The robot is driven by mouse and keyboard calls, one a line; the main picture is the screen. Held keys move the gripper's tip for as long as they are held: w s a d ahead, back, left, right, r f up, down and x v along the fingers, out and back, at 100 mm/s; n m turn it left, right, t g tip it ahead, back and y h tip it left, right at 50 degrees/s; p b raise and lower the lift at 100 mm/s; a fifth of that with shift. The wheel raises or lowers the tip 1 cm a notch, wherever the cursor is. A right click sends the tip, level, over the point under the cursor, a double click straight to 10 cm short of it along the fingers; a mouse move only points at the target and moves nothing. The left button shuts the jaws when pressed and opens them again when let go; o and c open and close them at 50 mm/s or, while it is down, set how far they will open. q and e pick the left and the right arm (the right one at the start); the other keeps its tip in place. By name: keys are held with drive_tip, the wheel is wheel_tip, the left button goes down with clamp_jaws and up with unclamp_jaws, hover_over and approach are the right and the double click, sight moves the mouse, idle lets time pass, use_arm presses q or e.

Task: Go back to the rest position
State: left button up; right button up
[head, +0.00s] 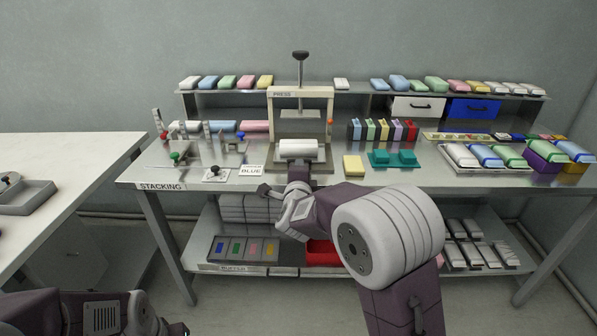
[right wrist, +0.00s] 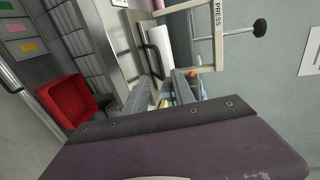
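My right arm reaches from the lower right to the front edge of the steel table. My right gripper (head: 270,191) is in front of the press (head: 331,106), largely hidden by its own wrist in the head view. In the right wrist view, the two grey fingers (right wrist: 163,84) stand apart with a gap between them. A dark handle (right wrist: 153,58) shows just beyond the fingers; contact is unclear. A white block (head: 298,150) sits under the press. My left arm lies low at the bottom left, with its wrist (head: 140,314) at the frame edge; its fingers cannot be made out.
The steel table (head: 440,182) holds coloured blocks, a teal fixture (head: 393,159) and a yellow block (head: 354,166). A red bin (head: 322,252) and a buffer tray (head: 243,248) sit on the lower shelf. A white table (head: 60,150) stands left. Floor shows between the tables.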

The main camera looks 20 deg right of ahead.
drive_tip(key=d+r+h, duration=0.1)
drive_tip(key=d+r, duration=0.1)
drive_tip(key=d, duration=0.1)
drive_tip(key=s+a+f+n+g+y, duration=0.1)
drive_tip(key=s+f+n+g+y, duration=0.1)
drive_tip(key=s+f+n+g, duration=0.65)
drive_tip(key=s+a+f+n+g+y, duration=0.15)
drive_tip(key=s+f+n, duration=0.45)
drive_tip(key=s, duration=0.7)
drive_tip(key=s+f+n+g+y, duration=0.2)
drive_tip(key=s+f+n+g, duration=0.2)
drive_tip(key=s+f+n, duration=0.55)
wheel_tip(320, 180, up, 26)
drive_tip(key=s+m+p, duration=0.1)
drive_tip(key=m+p, duration=0.2)
drive_tip(key=p, duration=2)
drive_tip(key=shift+a+p, duration=0.2)
drive_tip(key=shift+p, duration=0.2)
